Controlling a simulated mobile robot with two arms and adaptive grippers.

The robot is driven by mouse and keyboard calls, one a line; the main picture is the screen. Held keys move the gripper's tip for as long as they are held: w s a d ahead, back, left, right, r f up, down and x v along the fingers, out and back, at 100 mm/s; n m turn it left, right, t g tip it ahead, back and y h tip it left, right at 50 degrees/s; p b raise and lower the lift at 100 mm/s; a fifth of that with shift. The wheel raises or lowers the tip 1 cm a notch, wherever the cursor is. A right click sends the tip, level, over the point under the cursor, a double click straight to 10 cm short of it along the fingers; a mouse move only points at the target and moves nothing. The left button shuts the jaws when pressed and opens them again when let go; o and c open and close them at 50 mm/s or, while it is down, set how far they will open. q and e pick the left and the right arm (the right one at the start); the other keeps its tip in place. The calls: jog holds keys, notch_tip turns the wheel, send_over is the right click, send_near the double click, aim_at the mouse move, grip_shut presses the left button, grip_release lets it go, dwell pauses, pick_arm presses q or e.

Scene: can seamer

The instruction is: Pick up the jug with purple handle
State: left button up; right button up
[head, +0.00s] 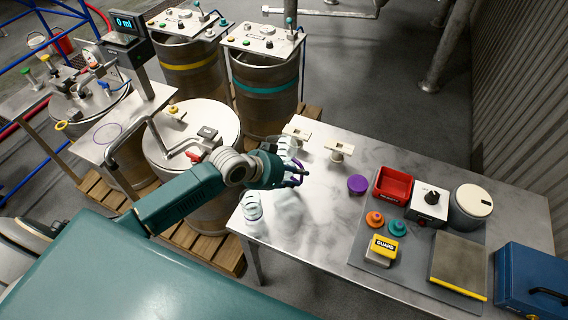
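My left gripper (293,174) is over the left part of the steel table, with its fingers at a purple curved handle (298,181). The handle appears to belong to a clear jug (286,147), partly hidden behind the gripper. I cannot tell whether the fingers are closed on the handle. Another clear vessel (252,206) stands near the table's left edge. My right gripper is not in view.
On the table (322,208) are two beige fixtures (339,151), a purple lid (357,184), a red bin (392,185), a yellow guard block (383,248) and a blue box (532,280). Steel kegs (190,150) stand left of the table. The table's middle front is clear.

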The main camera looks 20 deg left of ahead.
aim_at(302, 182)
pick_arm(q)
jog(key=x, duration=0.3)
jog(key=shift+w+d, duration=0.2)
jog(key=shift+w, duration=0.1)
grip_shut()
notch_tip(302, 182, up, 20)
jog(key=b, duration=0.2)
dwell(0.4)
